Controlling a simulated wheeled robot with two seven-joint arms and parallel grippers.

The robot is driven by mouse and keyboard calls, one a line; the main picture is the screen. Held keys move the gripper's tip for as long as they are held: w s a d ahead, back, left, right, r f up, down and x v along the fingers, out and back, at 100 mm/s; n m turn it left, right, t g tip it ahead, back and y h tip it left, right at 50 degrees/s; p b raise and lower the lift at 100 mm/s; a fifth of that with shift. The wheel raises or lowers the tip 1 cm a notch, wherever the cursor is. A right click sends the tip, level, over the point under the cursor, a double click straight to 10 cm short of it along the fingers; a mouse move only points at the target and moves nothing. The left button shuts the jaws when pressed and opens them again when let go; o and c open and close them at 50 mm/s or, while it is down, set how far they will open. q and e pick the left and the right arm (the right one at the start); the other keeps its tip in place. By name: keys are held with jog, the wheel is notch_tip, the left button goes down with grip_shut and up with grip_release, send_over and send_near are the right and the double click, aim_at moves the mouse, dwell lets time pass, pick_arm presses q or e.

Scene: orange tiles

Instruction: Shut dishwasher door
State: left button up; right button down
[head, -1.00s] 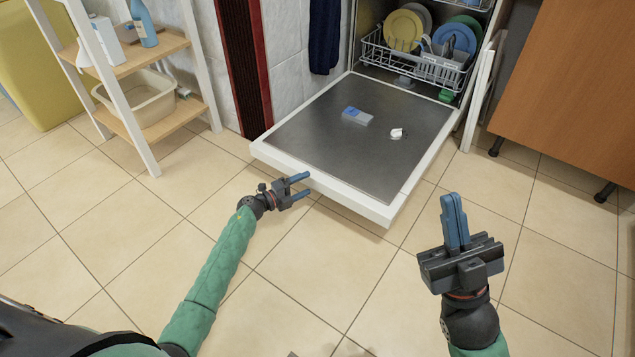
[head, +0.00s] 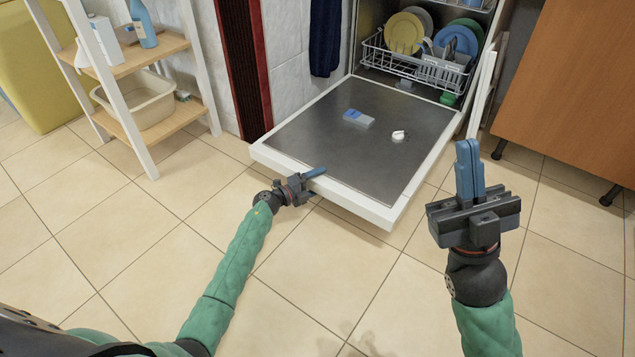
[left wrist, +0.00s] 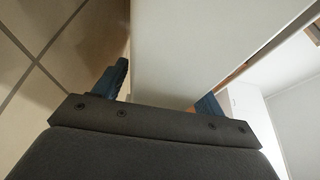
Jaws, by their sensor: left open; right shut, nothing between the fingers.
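The dishwasher door (head: 310,130) is folded fully down, its dark inner panel facing up and its white rim towards me. My left gripper (head: 316,179) is at the near rim, left of its middle. In the left wrist view the white door edge (left wrist: 195,45) lies between the two fingers; contact cannot be told. My right gripper (head: 469,168) is shut and empty, right of the door. The dishwasher's lower rack (head: 415,68) is inside the opening.
A blue-and-white packet (head: 357,118) and a small white item (head: 399,136) lie on the door. Plates stand in the rack. A shelf (head: 150,128) stands at left, a wooden cabinet (head: 570,90) at right. The tiled floor in front is clear.

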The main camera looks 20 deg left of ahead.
pick_arm(q)
jog(key=c, duration=1.2)
jog(key=shift+c, duration=0.2)
